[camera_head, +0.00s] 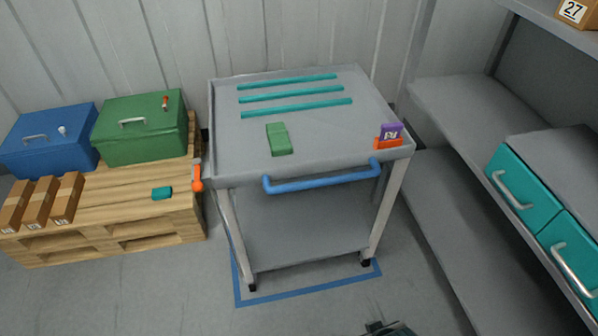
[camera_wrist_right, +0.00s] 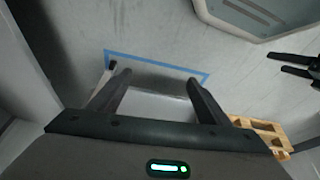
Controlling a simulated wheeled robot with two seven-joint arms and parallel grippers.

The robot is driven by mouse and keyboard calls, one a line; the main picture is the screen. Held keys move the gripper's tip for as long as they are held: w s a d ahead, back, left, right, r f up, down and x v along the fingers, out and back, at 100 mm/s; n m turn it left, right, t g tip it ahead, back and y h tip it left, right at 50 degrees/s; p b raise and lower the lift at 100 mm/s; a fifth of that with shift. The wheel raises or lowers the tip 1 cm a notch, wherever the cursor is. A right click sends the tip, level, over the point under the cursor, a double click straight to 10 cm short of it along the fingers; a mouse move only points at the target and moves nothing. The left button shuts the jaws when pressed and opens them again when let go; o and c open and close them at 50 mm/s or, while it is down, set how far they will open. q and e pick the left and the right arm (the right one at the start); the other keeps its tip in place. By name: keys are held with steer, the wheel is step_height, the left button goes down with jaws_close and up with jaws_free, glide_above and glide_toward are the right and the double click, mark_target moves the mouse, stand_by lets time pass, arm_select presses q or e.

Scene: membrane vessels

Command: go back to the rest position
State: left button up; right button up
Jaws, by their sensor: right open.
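My right gripper (camera_wrist_right: 158,76) is open and empty in the right wrist view, its two dark fingers well apart over the floor. A small dark part of it shows at the bottom edge of the head view (camera_head: 388,328), in front of the grey cart (camera_head: 330,140). My left gripper (camera_wrist_right: 278,63) shows at the right edge of the right wrist view, with two dark fingers apart and nothing between them. It is not in the head view. Neither gripper touches anything.
The cart holds teal rods (camera_head: 290,96), a green block (camera_head: 279,139) and a purple-orange item (camera_head: 390,136); its blue handle (camera_head: 322,179) faces me. A pallet (camera_head: 110,215) with toolboxes stands left. Shelves (camera_head: 450,190) with teal drawers (camera_head: 520,190) stand right. Floor before the cart is clear.

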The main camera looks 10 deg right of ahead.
step_height(320, 180, down, 21)
steer(key=s+a+t, duration=0.1)
steer(key=s, duration=0.1)
steer(key=shift+s+a+f+y, duration=0.2)
steer(key=shift+s+a+y, duration=0.1)
steer(key=shift+a, duration=0.1)
stand_by(0.7)
